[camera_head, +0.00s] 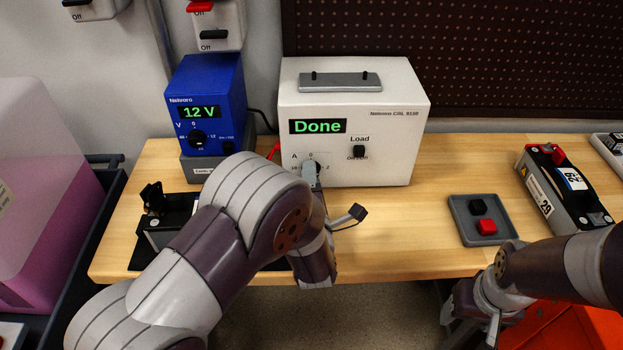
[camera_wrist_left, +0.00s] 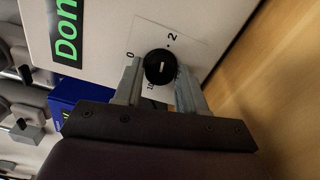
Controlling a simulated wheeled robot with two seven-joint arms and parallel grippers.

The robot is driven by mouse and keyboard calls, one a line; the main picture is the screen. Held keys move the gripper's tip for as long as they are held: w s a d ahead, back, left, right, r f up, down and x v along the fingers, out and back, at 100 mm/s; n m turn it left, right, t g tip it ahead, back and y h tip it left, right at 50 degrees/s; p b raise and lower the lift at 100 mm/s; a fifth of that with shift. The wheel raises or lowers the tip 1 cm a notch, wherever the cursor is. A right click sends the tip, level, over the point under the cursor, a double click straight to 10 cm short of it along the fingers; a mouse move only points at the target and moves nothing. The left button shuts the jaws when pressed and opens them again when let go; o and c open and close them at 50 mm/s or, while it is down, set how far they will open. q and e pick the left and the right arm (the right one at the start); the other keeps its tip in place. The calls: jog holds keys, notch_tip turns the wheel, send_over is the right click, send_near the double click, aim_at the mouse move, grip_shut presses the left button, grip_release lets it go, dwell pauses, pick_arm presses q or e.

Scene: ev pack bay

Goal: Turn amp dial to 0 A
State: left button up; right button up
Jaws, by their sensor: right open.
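The amp dial (camera_wrist_left: 160,67) is a round black knob with a short white mark, on the front of the white load tester (camera_head: 385,110). In the left wrist view, 0 is printed left of it and 2 above it. In the head view my left gripper (camera_head: 312,172) partly hides the dial. My right gripper (camera_head: 470,325) is open at the table's front right.
The tester's screen (camera_head: 317,126) reads Done, with a black Load switch (camera_head: 358,151) beside the dial. A blue 12 V supply (camera_head: 205,100) stands left. A grey tray (camera_head: 462,222) with black and red caps and a battery (camera_head: 562,190) are at right.

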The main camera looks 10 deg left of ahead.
pick_arm(q)
jog(key=shift+f+n+b, duration=0.2)
jog(key=shift+n+b, duration=0.4)
jog(key=shift+b, duration=0.2)
jog(key=n+b, duration=0.9)
jog(key=b, duration=0.5)
jog(key=shift+f+n+b, duration=0.1)
jog(key=shift+n+b, duration=0.2)
jog(key=shift+b, duration=0.05)
jog(key=shift+r+n+b, duration=0.25)
jog(key=shift+n+b, duration=0.75)
jog(key=shift+b, duration=0.25)
jog(key=o, duration=1.1)
jog(key=shift+c, duration=0.2)
